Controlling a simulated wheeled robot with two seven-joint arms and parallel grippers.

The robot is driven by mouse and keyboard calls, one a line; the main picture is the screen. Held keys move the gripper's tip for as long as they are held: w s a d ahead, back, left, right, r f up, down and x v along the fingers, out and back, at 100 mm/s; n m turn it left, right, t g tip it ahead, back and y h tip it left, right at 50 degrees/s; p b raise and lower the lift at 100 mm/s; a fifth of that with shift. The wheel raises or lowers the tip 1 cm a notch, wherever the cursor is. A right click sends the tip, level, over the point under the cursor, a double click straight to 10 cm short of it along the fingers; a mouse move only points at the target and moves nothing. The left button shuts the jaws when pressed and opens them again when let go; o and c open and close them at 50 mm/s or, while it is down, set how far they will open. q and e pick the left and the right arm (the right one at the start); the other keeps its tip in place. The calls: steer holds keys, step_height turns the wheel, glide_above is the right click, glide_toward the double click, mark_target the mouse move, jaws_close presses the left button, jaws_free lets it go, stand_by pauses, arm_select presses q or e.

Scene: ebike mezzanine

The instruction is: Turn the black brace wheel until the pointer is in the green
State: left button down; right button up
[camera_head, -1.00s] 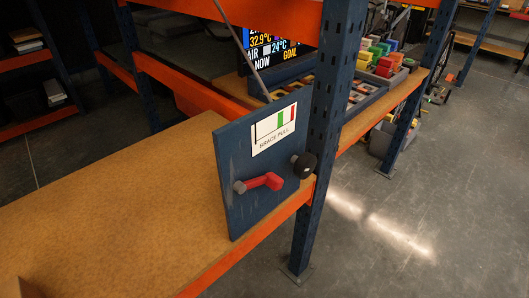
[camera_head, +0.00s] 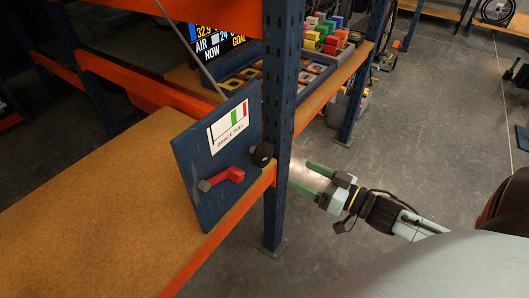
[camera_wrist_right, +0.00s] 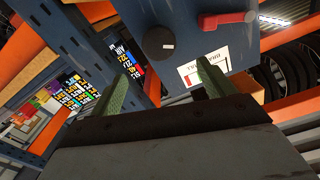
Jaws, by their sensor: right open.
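The black brace wheel (camera_head: 261,155) sits at the right edge of a blue panel (camera_head: 190,160). It also shows in the right wrist view (camera_wrist_right: 160,42). The white BRACE PULL gauge (camera_head: 228,126) above has a green and a red band. A thin dark mark, seemingly the pointer, stands at its left end, outside the green. My right gripper (camera_head: 308,178) is open and empty, to the right of the wheel and apart from it, with the rack post between them in the head view. In the wrist view the wheel appears beyond and between the green fingers (camera_wrist_right: 163,65). My left gripper is out of view.
A red crank handle (camera_head: 226,177) sticks out of the panel below the gauge. A blue rack post (camera_head: 281,110) stands just right of the wheel. Coloured bins (camera_head: 325,38) and a display (camera_head: 222,40) are behind. The wooden shelf (camera_head: 90,215) at left is bare.

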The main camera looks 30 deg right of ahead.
mark_target(268, 157)
steer(key=x, duration=1.3)
steer(key=shift+d+f+b, duration=0.1)
steer(key=shift+b, duration=0.25)
steer(key=c, duration=1)
